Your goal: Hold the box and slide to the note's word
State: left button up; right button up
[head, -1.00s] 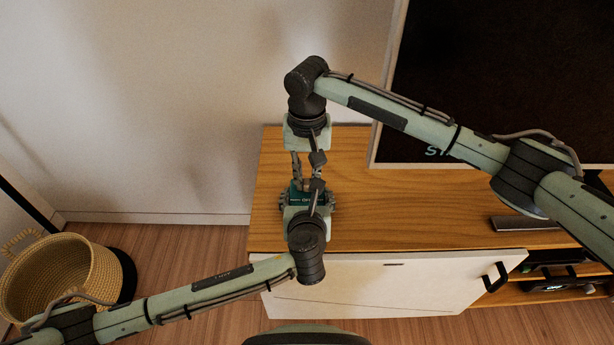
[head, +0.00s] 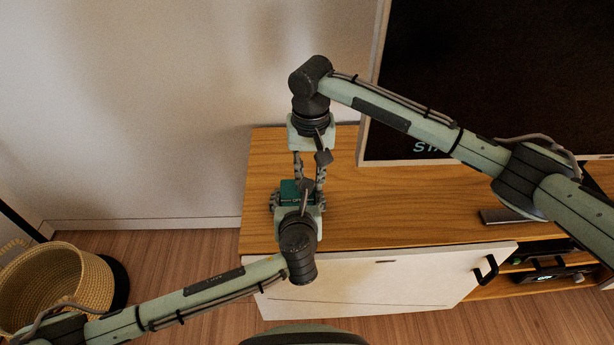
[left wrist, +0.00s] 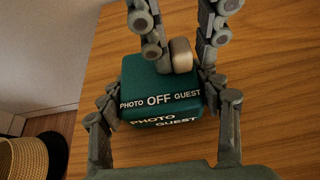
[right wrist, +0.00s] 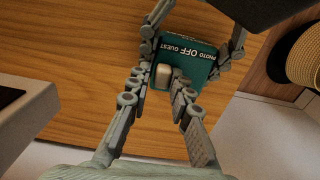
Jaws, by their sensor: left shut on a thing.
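A teal box (head: 289,188) sits on the wooden cabinet top (head: 400,210). In the left wrist view the box (left wrist: 140,82) reads "PHOTO OFF GUEST", with "OFF" larger in the middle. My left gripper (left wrist: 162,110) is shut on the box, a finger on each side. A small beige slider knob (left wrist: 181,55) stands on the box; it also shows in the right wrist view (right wrist: 163,75). My right gripper (right wrist: 158,80) is open, its fingers on either side of the knob, with a gap on at least one side. I see no note; the right arm partly covers lettering on the dark screen (head: 500,75).
The pale cabinet door (head: 370,285) with a black handle (head: 486,270) is below the top. A woven basket (head: 60,285) stands on the floor at left. The cabinet top right of the grippers is mostly clear, up to the screen's foot (head: 500,216).

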pick_arm(q)
jog(key=shift+a, duration=0.1)
pick_arm(e)
jog(key=shift+o, duration=1.4)
jog(key=shift+r, duration=0.1)
notch_tip(320, 180, up, 12)
pick_arm(q)
jog(key=o, duration=1.5)
jog(key=v, duration=1.2)
pick_arm(e)
jog(key=shift+d, duration=0.1)
